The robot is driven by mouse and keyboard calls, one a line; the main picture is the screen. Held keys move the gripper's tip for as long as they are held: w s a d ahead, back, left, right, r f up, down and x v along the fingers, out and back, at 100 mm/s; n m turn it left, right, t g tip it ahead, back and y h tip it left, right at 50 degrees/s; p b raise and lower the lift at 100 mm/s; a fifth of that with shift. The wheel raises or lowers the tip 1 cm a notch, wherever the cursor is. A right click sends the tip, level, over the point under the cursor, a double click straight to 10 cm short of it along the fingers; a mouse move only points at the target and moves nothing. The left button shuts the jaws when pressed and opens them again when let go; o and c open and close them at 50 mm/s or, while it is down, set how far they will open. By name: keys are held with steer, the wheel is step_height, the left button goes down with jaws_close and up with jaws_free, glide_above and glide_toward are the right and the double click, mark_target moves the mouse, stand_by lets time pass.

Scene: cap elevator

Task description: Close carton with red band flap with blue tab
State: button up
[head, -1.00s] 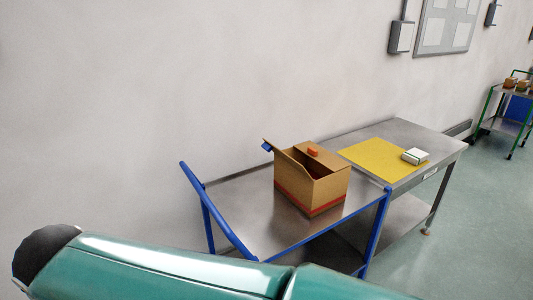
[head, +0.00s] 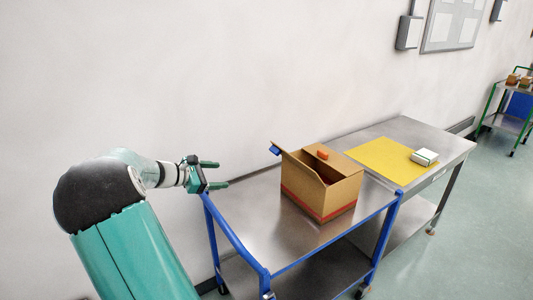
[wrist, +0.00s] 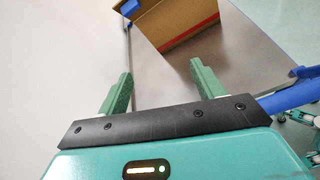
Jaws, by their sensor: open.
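The carton with the red band (head: 318,196) stands upright on the blue-framed cart. Its left flap is raised, tilted outward, and carries the blue tab (head: 275,150) at its outer corner. An orange tab (head: 322,152) sits at the opposite, back side of the top. A dark opening shows between the flaps. My gripper (head: 218,174) is open and empty, over the cart's left end, left of the carton and apart from it. In the wrist view the carton (wrist: 180,26) is ahead, beyond the open fingers, with the blue tab (wrist: 129,7) at the top edge; the carton's top is cut off.
The cart (head: 262,222) has a blue handle rail at its left end, close to my gripper. A steel table (head: 400,130) behind holds a yellow mat (head: 377,157) and a small white box (head: 424,156). A wall runs along the back. The cart top left of the carton is clear.

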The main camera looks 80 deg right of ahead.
steer(key=s+d+n+g+h, duration=0.1)
steer(key=s+d+n, duration=0.1)
steer(key=s+d, duration=0.4)
steer(key=s+d+f+n+g+h, duration=0.1)
steer(key=s+d, duration=0.5)
steer(key=d, duration=0.8)
steer(key=shift+s+n+g+h, duration=0.2)
steer(key=shift+n+g+h, duration=0.2)
steer(key=shift+g+h, duration=0.15)
steer(key=c, duration=1.4)
steer(key=shift+y, duration=0.25)
